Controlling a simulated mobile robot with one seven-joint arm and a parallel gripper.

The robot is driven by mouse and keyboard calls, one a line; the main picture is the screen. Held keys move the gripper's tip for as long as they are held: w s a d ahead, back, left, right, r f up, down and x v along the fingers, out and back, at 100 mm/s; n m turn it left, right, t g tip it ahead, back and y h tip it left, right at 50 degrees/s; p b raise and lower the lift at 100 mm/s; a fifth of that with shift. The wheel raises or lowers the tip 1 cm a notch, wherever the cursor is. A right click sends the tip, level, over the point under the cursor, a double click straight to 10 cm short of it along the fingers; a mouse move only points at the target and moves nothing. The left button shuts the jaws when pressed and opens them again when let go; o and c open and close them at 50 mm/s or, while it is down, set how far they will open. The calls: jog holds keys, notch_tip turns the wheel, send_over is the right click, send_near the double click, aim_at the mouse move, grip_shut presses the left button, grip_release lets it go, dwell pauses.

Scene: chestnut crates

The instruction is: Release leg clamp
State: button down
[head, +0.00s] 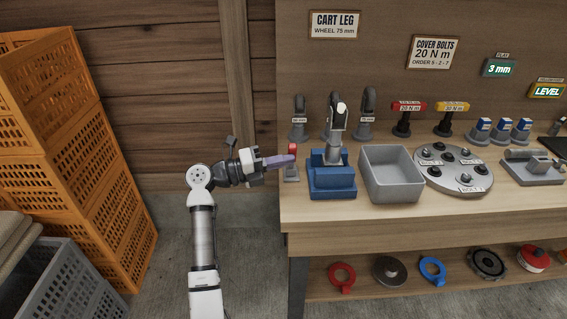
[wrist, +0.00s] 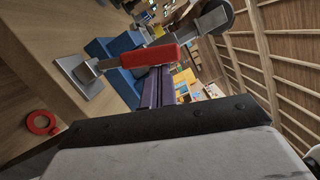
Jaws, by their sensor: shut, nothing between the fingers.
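The blue clamp block (head: 332,180) stands at the left end of the bench and holds an upright grey caster leg (head: 334,150) with a dark wheel fork on top. Just left of it is a small lever with a red handle (head: 292,148) on a grey metal plate (head: 291,175). My gripper (head: 291,161) comes in from the left, its purple fingers shut and empty, tips beside the red handle. In the wrist view the red handle (wrist: 150,56) crosses just past the fingertips (wrist: 153,82); whether they touch I cannot tell. The blue block (wrist: 118,50) shows behind it.
A grey open bin (head: 391,174) stands right of the clamp, then a round grey plate (head: 453,167) with knobs. More caster legs (head: 298,120) stand behind. Rings and discs lie on the lower shelf (head: 389,271). Orange crates (head: 60,130) are stacked at far left.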

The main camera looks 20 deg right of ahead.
jog(key=w+n, duration=0.1)
jog(key=w+r+n, duration=0.1)
jog(key=shift+w+d+r+n+y+p, duration=0.15)
jog(key=shift+d+n+y+p, duration=0.15)
jog(key=shift+d+p, duration=0.05)
jog(key=shift+w, duration=0.1)
jog(key=shift+a, duration=0.1)
dwell(0.7)
